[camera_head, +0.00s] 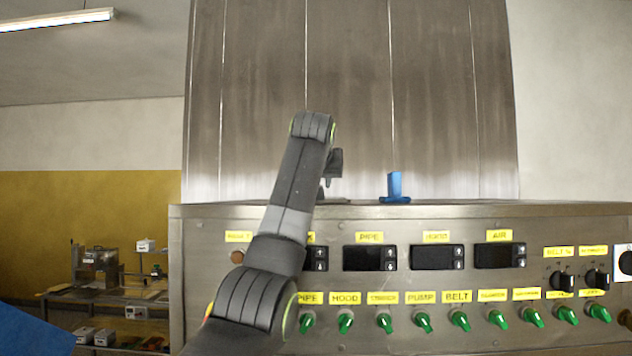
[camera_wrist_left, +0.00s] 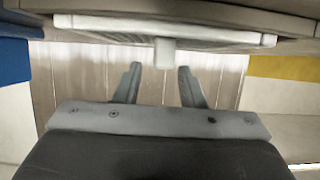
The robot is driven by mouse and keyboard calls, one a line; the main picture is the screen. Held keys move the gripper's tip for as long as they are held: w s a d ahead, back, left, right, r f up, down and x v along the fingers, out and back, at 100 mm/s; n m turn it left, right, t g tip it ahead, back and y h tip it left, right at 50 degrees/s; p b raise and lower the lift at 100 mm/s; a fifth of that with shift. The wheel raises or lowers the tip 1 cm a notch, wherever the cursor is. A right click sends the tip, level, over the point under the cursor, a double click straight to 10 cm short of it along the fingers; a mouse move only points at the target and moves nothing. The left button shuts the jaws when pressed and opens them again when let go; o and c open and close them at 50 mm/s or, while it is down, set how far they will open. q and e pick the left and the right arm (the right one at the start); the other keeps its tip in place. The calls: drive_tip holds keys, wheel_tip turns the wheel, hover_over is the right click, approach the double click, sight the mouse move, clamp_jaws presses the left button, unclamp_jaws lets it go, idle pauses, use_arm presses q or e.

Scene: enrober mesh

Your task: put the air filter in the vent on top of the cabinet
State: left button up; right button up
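A pale flat panel with a rim, which looks like the air filter (camera_wrist_left: 105,26), shows at the top of the left wrist view, with a short pale knob (camera_wrist_left: 164,52) sticking out from its middle. My left gripper (camera_wrist_left: 158,68) is open, its two fingers apart on either side of the knob, with gaps showing. In the head view my left gripper (camera_head: 330,182) points down just above the cabinet (camera_head: 215,222) top, mostly hidden by my arm. A thin grey edge (camera_head: 334,201) shows beneath it. The vent opening is not visible, and I cannot tell whether the filter is seated in it. My right gripper is not in view.
A blue upright piece on a base (camera_head: 395,187) stands on the cabinet top, right of my gripper. A tall steel panel (camera_head: 430,90) rises behind. The cabinet front has displays, green switches (camera_head: 421,320) and black knobs. A cluttered table (camera_head: 75,295) stands at the left.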

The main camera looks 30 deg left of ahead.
use_arm(q)
drive_tip(key=shift+s+d+r, duration=0.1)
drive_tip(key=shift+s+r, duration=0.05)
drive_tip(key=shift+r, duration=0.4)
drive_tip(key=b+v, duration=0.2)
drive_tip(key=v, duration=0.1)
drive_tip(key=shift+s+f+b, duration=0.15)
drive_tip(key=shift+f+b, duration=0.15)
drive_tip(key=shift+b, duration=0.1)
drive_tip(key=b+v, duration=0.3)
drive_tip(key=v, duration=0.4)
drive_tip(key=shift+s+d+r, duration=0.4)
drive_tip(key=shift+s+r, duration=0.1)
drive_tip(key=shift+s, duration=0.15)
